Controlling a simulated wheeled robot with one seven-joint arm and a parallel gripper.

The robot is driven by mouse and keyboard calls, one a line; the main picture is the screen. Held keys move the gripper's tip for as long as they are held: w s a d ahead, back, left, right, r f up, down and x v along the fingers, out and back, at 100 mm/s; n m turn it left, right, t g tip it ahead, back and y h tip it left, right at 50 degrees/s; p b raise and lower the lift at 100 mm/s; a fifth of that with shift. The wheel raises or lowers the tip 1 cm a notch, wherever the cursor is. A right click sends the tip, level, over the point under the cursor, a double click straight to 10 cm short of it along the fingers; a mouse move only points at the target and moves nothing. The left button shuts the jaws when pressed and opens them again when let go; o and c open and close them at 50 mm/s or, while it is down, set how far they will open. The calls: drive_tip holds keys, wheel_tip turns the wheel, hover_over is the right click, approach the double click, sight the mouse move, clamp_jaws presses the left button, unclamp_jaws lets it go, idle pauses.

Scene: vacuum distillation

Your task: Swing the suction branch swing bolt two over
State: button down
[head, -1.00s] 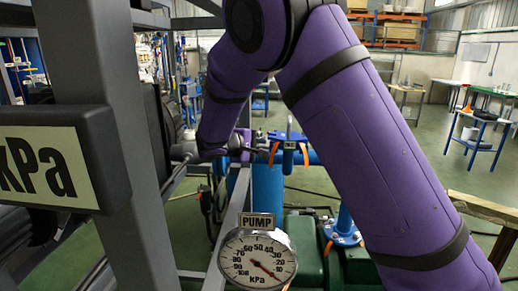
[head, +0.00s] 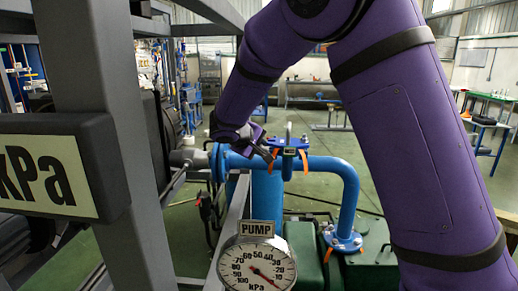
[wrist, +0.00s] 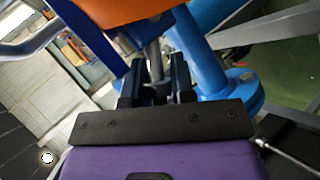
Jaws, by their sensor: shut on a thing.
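The suction branch is blue pipework (head: 322,165) with a blue flanged lid (head: 290,142) beyond the pump gauge. Orange tabs (head: 304,160) hang at its rim, and a grey upright piece stands on top. My gripper (head: 267,153) is at the left side of this lid, by the left orange tab. In the wrist view, my gripper's two dark fingers (wrist: 157,82) are shut on a grey rod, the swing bolt (wrist: 153,58), beside an orange part (wrist: 125,18) and a blue pipe. The bolt's far end is hidden.
A dark grey frame post (head: 95,60) with a kPa sign (head: 45,175) stands at the left. The pump gauge (head: 257,268) is in front, below the branch. A green tank (head: 310,262) lies low behind it.

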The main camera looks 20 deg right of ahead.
drive_tip(key=c, duration=1.2)
unclamp_jaws()
